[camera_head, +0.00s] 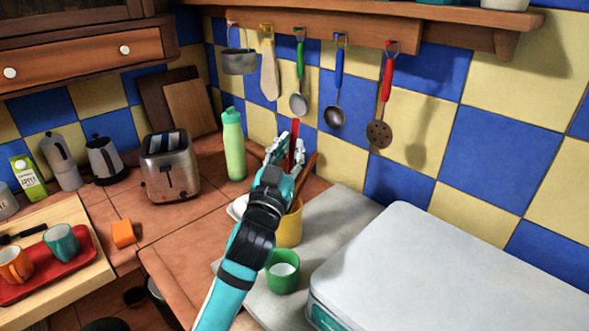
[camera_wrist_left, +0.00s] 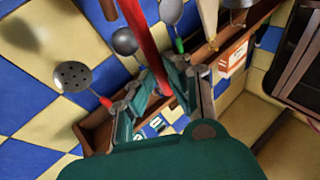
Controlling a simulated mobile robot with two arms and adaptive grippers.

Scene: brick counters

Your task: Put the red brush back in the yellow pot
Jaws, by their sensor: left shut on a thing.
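The red brush (camera_head: 294,142) is upright between the fingers of my left gripper (camera_head: 286,151), which is shut on it. In the left wrist view the red brush (camera_wrist_left: 143,40) runs up from between the fingers of my left gripper (camera_wrist_left: 163,88). The yellow pot (camera_head: 289,230) stands on the counter behind and right of my left wrist, partly hidden by it. A brown wooden utensil (camera_head: 308,172) sticks up from the pot. The brush's lower end is hidden behind my gripper, so I cannot tell how it stands to the pot's opening. My right gripper is not in view.
A green cup (camera_head: 282,285) stands in front of the pot, and a white dish (camera_head: 236,209) lies left of it. A green bottle (camera_head: 233,150) and toaster (camera_head: 170,170) stand further left. Utensils hang from a wooden rail (camera_head: 320,31) behind. A large white lid (camera_head: 440,270) fills the right front.

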